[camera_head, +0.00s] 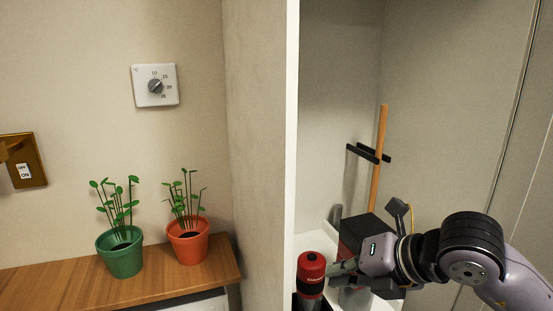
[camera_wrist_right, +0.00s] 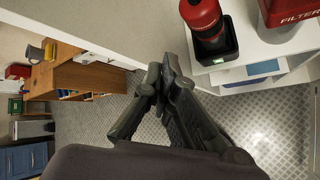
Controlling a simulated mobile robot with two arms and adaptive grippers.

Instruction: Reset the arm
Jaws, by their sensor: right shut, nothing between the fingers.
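My right arm comes in from the right in the head view, and its gripper (camera_head: 342,268) points left. It is near a red and black bottle-like object (camera_head: 312,268), which it partly overlaps in the picture. In the right wrist view the gripper (camera_wrist_right: 160,76) is shut and empty, its fingertips together over the patterned floor. The red object (camera_wrist_right: 203,22) stands on a small dark base in that view, apart from the fingers. My left gripper is not in view.
A white shelf (camera_wrist_right: 265,48) holds the red object and a red "FILTER" item (camera_wrist_right: 292,12). A broom handle (camera_head: 380,150) leans behind my arm. Green (camera_head: 121,255) and orange (camera_head: 188,243) plant pots stand on a wooden top (camera_head: 60,286). A wall edge (camera_head: 292,130) divides the spaces.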

